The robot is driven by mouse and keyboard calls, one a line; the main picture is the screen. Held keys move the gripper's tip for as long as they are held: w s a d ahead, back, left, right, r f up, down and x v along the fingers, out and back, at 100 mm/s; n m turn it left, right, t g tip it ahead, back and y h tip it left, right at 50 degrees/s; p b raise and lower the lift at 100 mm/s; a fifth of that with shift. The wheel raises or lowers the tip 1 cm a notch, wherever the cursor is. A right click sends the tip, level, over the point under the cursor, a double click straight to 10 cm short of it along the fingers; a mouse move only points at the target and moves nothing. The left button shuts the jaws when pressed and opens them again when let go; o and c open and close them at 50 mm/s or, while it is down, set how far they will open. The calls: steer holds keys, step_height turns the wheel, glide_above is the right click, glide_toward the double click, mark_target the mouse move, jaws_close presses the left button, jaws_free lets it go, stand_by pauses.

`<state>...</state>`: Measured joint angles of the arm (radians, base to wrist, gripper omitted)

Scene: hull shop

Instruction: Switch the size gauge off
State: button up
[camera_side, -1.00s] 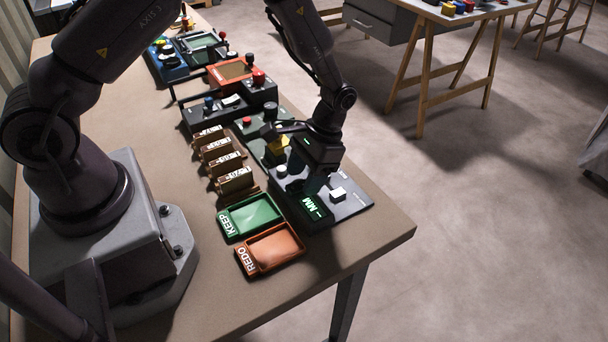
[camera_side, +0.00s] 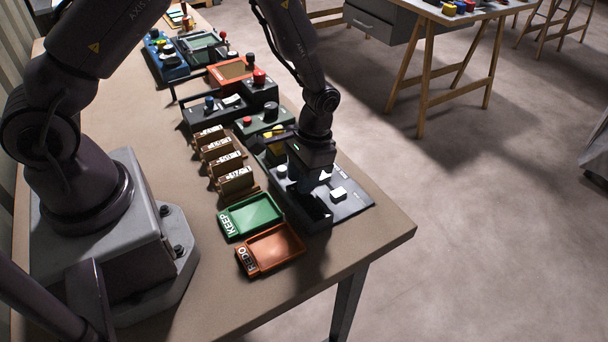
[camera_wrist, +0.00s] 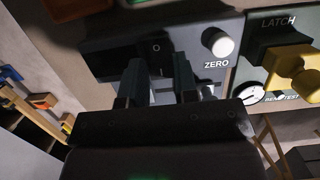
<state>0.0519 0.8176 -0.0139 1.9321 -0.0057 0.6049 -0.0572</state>
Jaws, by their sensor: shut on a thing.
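The size gauge (camera_side: 350,206) is a dark grey panel near the right end of the bench, with a white button and a dark block at its front whose display face shows no lit text. In the wrist view, the gauge (camera_wrist: 105,62) has an "O" mark and a white knob labelled ZERO (camera_wrist: 216,41). My gripper (camera_side: 308,192) is down at the gauge, and its two fingers also show in the wrist view (camera_wrist: 158,80). They are shut on a small dark part just below the "O" mark, apparently the switch; the fingers mostly hide it.
A green KEEP tray (camera_side: 252,214) and an orange REDO tray (camera_side: 272,247) lie in front of the gauge. Several brown tagged blocks (camera_side: 236,181) stand to the left. A yellow latch handle (camera_wrist: 290,68) sits close beside the gauge. The bench's near right corner is clear.

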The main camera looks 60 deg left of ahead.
steer(key=shift+s+r+t, duration=0.1)
steer(key=shift+t, duration=0.5)
steer(key=o, duration=0.9)
steer(key=r, duration=0.4)
steer(key=w+r, duration=0.1)
steer(key=r, duration=0.8)
steer(key=shift+w, duration=0.15)
steer(key=s+r+t, duration=0.2)
steer(key=s+r, duration=0.3)
steer(key=r, duration=0.1)
steer(key=s+a+r+t, duration=0.1)
steer(key=s+r+t, duration=0.1)
steer(key=s+r, duration=0.3)
steer(key=s+a+r+t, duration=0.1)
steer(key=s+r+t, duration=0.1)
steer(key=s+r, duration=0.3)
steer(key=shift+s+a+r+t, duration=0.1)
steer(key=shift+s+r+t, duration=0.1)
steer(key=shift+r, duration=0.25)
steer(key=shift+s+a+r+t, duration=0.1)
steer(key=shift+r+t, duration=0.1)
steer(key=shift+r, duration=0.2)
